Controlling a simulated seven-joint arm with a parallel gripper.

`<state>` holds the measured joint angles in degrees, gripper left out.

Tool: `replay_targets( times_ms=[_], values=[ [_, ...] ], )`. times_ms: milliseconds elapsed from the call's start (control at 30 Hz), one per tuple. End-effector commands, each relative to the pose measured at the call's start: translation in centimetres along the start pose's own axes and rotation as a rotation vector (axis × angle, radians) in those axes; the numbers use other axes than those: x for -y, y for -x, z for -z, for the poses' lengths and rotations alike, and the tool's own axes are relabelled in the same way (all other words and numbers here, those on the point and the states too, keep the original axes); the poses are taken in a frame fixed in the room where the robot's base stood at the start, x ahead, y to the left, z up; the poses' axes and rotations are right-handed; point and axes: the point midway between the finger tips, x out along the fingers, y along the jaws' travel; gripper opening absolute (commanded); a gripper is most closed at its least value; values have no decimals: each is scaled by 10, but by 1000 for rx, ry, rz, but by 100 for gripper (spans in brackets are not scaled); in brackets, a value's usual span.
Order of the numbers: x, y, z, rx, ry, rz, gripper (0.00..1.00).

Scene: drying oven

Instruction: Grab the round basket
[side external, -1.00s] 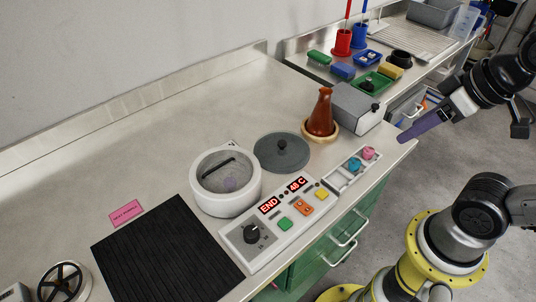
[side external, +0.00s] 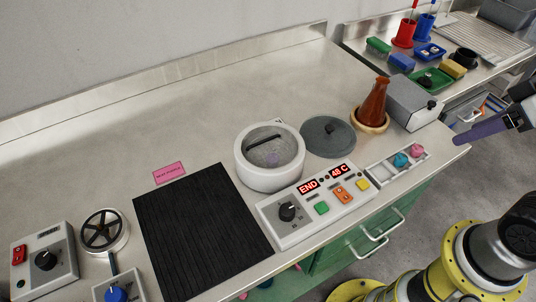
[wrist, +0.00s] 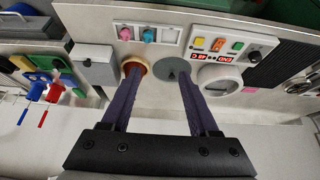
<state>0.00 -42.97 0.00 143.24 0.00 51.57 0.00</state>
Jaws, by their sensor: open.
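The round basket (side external: 271,152) appears to sit inside the open round white chamber (side external: 268,177) on the bench, with a dark bar handle (side external: 264,138) across its top. In the wrist view the white chamber (wrist: 219,75) is at the upper right, and the basket inside cannot be made out. The grey round lid (side external: 328,138) with a dark knob lies on the bench beside the chamber. My gripper (wrist: 157,80), with two purple fingers, is open and empty. In the side view it is at the right edge (side external: 480,132), beyond the bench corner and well apart from the chamber.
A control panel (side external: 318,205) showing END and 48 C lies in front of the chamber. A brown flask (side external: 374,103) on a ring and a grey box (side external: 412,104) stand to the right. A black ribbed mat (side external: 200,230) lies left. The bench behind is clear.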

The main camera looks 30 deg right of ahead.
Motion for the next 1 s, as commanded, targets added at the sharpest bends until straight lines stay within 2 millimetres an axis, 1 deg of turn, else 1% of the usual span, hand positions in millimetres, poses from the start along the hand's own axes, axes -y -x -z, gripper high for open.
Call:
replay_targets(
  times_ms=[267,467,500,767,833,933,967,1000],
  values=[
    [0,0,0,0,0,0,61],
    [0,0,0,0,0,0,27],
    [0,0,0,0,0,0,25],
    [0,0,0,0,-4,0,25],
    [0,0,0,1,-32,0,25],
    [0,0,-3,15,-142,-1,25],
    [0,2,-3,18,-193,-2,25],
    [0,7,2,11,-270,-1,25]
  ],
)
